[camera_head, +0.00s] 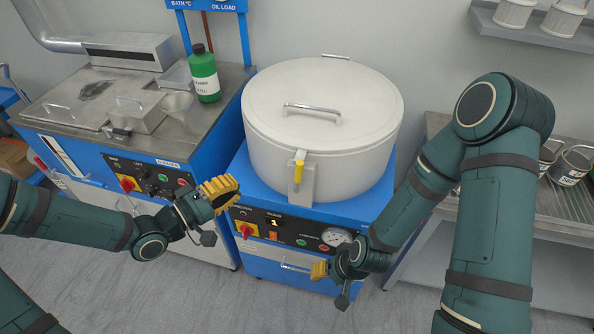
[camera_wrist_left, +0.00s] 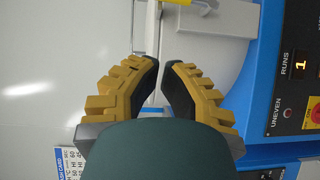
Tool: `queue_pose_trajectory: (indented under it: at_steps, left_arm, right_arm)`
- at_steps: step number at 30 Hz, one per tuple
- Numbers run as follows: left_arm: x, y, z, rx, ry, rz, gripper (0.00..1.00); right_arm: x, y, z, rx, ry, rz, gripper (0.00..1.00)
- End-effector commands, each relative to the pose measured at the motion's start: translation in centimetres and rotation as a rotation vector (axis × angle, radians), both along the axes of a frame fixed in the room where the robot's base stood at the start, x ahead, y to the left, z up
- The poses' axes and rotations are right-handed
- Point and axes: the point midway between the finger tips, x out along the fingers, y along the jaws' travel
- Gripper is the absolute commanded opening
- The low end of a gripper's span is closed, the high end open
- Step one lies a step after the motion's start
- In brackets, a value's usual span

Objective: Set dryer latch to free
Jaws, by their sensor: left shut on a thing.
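The dryer (camera_head: 322,105) is a large white drum with a lid handle on a blue base. Its latch (camera_head: 299,165) is an upright yellow-tipped lever on a grey bracket at the drum's front. The lever's yellow also shows at the top edge of the left wrist view (camera_wrist_left: 178,2). My left gripper (camera_head: 220,190) is left of the latch and appears apart from it. Its fingers (camera_wrist_left: 162,65) are drawn close together with a narrow gap; what they hold cannot be made out. My right gripper (camera_head: 320,270) is low before the dryer's front panel, edge-on, its opening unclear.
The dryer's control panel (camera_head: 290,233) has a red knob, a display reading 1, buttons and a gauge. A blue-sided bath unit (camera_head: 105,150) with a green bottle (camera_head: 204,75) stands left. A metal rack (camera_head: 575,205) with baskets stands right, partly behind my right arm.

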Motion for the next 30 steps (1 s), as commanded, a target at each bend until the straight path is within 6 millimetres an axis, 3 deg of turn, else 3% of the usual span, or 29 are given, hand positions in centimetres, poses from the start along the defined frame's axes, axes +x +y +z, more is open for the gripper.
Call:
queue_pose_trajectory:
  at_steps: [7,21,30]
  left_arm:
    - [0.9,-1.1,-0.1,-0.002,-0.001,0.002,0.00]
    - [6.3,-8.2,-0.5,-0.002,0.000,-0.001,0.00]
    - [5.7,-11.3,-0.8,-0.001,-0.001,0.002,0.00]
  right_arm:
    - [-0.1,0.1,-0.4,0.001,0.002,0.003,0.47]
    - [-0.5,0.1,-1.7,0.003,0.012,0.010,0.47]
    - [-0.7,0.1,-2.2,0.004,0.016,0.013,0.47]
